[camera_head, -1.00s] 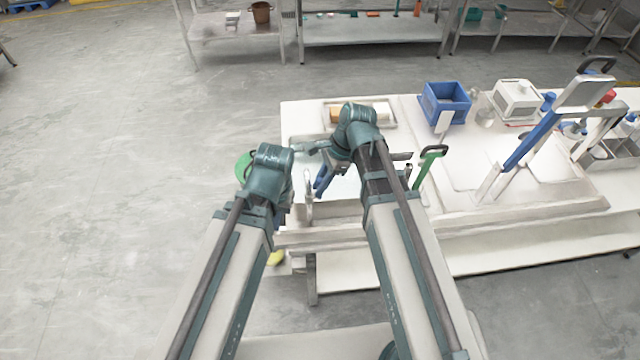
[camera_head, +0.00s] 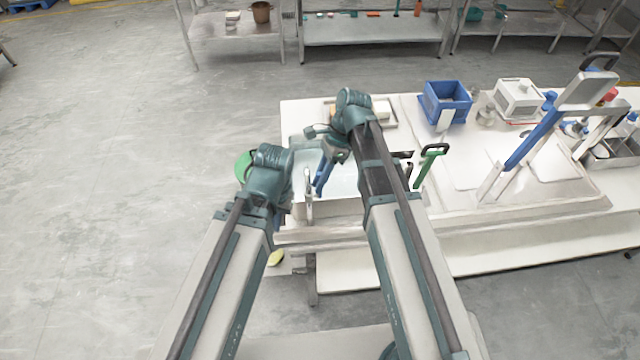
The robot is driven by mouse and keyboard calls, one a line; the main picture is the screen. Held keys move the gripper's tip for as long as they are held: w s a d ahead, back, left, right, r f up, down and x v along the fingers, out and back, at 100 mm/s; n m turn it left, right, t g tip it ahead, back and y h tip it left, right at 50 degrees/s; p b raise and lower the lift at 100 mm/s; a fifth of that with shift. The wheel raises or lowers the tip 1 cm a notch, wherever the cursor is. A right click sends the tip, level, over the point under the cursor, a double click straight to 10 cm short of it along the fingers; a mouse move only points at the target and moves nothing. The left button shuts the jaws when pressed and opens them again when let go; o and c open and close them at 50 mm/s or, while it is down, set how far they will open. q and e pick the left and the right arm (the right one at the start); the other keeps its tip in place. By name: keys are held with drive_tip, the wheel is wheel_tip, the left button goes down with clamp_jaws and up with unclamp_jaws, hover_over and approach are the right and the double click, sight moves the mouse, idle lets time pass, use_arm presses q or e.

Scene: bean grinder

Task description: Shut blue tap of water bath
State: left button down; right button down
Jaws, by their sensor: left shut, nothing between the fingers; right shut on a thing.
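The water bath (camera_head: 345,207) is a pale basin at the left end of the white bench, with clear water inside. The blue tap (camera_head: 321,178) is a slim blue lever standing at the bath, beside a silver spout (camera_head: 309,188). My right gripper (camera_head: 331,152) is over the bath at the lever's upper end and is shut on the blue tap; its own wrist partly hides the contact. My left gripper (camera_head: 284,214) is shut and empty just left of the bath, mostly hidden behind its wrist.
A green-handled tool (camera_head: 431,163) stands right of my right forearm. A blue bin (camera_head: 446,103), a white box (camera_head: 517,100) and a blue-and-grey lever press (camera_head: 540,135) stand further right. A green round object (camera_head: 243,166) shows behind my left wrist. The floor at left is clear.

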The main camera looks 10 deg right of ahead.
drive_tip(key=shift+w+f+g+b, duration=0.15)
drive_tip(key=shift+w+g+b, duration=0.3)
drive_tip(key=shift+g, duration=0.55)
drive_tip(key=shift+s, duration=0.1)
drive_tip(key=c, duration=0.8)
unclamp_jaws()
drive_tip(key=p+v, duration=1.1)
drive_tip(key=v, duration=0.3)
drive_tip(key=shift+p, duration=0.3)
drive_tip(key=shift+f, duration=0.1)
